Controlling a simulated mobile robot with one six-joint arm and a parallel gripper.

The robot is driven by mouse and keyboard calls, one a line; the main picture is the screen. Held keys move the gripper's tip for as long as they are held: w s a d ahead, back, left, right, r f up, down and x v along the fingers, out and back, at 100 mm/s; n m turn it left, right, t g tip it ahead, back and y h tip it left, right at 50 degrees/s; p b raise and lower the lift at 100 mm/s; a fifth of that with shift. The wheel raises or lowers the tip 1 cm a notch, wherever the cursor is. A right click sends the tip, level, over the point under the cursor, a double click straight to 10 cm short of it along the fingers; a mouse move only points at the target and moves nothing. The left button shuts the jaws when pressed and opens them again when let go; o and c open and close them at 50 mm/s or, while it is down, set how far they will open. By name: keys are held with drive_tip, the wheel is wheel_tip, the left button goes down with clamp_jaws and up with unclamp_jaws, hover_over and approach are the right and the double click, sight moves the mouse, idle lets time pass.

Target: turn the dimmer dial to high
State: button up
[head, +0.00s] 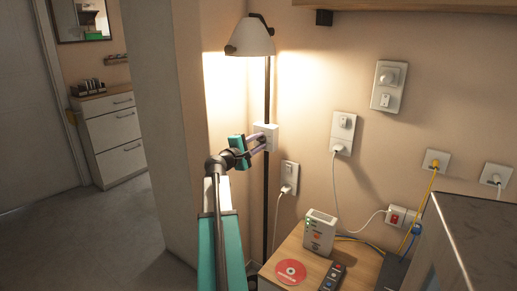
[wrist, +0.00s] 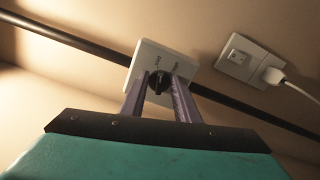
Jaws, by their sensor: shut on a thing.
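A white plate (wrist: 143,62) sits on the dark lamp pole and carries a small black dial (wrist: 159,78) with small labels above it, too small to read. My gripper (wrist: 158,92) has its two purple-grey fingers shut on the black dial, one on each side. In the head view the plate (head: 268,129) is partly covered by my gripper (head: 262,143), and the dial is hidden there. The lamp's white shade (head: 251,37) is above, and light glows on the wall around it.
A wall plate with a round white knob (head: 391,76) is at upper right. Sockets with plugs (head: 290,177) sit right of the pole. A wooden cabinet (head: 303,272) at lower right holds a white box (head: 319,232), a red disc (head: 291,271) and a remote (head: 333,277).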

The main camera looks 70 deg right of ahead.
drive_tip(key=m+b, duration=0.2)
drive_tip(key=b, duration=0.1)
drive_tip(key=f+m+b, duration=0.1)
drive_tip(key=m+b, duration=0.2)
drive_tip(key=b, duration=0.1)
drive_tip(key=m+b, duration=0.3)
drive_tip(key=b, duration=0.1)
drive_tip(key=shift+r+m, duration=0.1)
drive_tip(key=shift+m, duration=0.2)
drive_tip(key=shift+r+b, duration=0.1)
drive_tip(key=shift+b, duration=0.25)
drive_tip(key=o, duration=1)
drive_tip(key=shift+a, duration=0.1)
